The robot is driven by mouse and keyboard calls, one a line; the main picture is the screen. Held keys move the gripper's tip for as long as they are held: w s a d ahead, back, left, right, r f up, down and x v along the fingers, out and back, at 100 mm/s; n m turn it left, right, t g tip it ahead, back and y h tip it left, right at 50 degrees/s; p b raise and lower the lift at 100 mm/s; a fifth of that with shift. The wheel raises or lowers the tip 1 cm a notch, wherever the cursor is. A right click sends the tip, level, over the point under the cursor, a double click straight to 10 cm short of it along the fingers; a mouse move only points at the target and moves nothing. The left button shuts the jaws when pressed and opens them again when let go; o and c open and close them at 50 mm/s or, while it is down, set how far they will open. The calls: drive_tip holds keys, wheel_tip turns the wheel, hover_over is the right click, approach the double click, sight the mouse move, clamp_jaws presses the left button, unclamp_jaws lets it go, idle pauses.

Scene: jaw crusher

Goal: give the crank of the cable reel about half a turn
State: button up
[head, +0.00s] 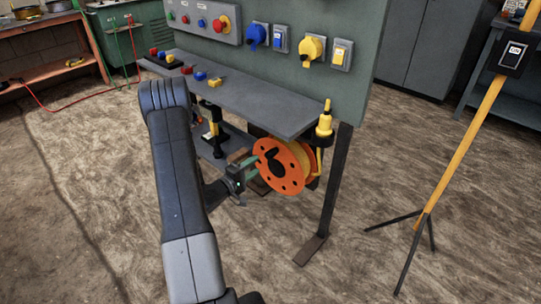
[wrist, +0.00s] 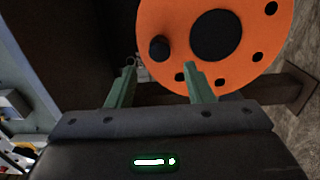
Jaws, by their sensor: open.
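The cable reel has an orange flange (head: 287,178) with round holes and hangs below the front of the grey bench. Its black crank (head: 272,156) shows at the flange's middle. In the wrist view the orange flange (wrist: 262,55) fills the upper right, with a large black hub (wrist: 215,36) and the round black crank knob (wrist: 158,48) to its left. My gripper (head: 254,162) is just left of the reel. In the wrist view my gripper (wrist: 161,66) is open, its green fingers apart, with the knob in line with the gap just beyond the tips. Contact cannot be told.
The grey bench top (head: 245,98) overhangs the reel, and a dark leg (head: 335,185) stands to its right. A yellow bottle (head: 324,122) sits in a holder at the bench corner. A yellow tripod post (head: 465,140) stands farther right, with open floor between.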

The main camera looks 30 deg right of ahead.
sight(267, 157)
drive_tip(key=b+x, duration=0.1)
drive_tip(key=x, duration=0.8)
drive_tip(key=shift+w+d, duration=0.1)
drive_tip(key=shift+d, duration=0.1)
clamp_jaws()
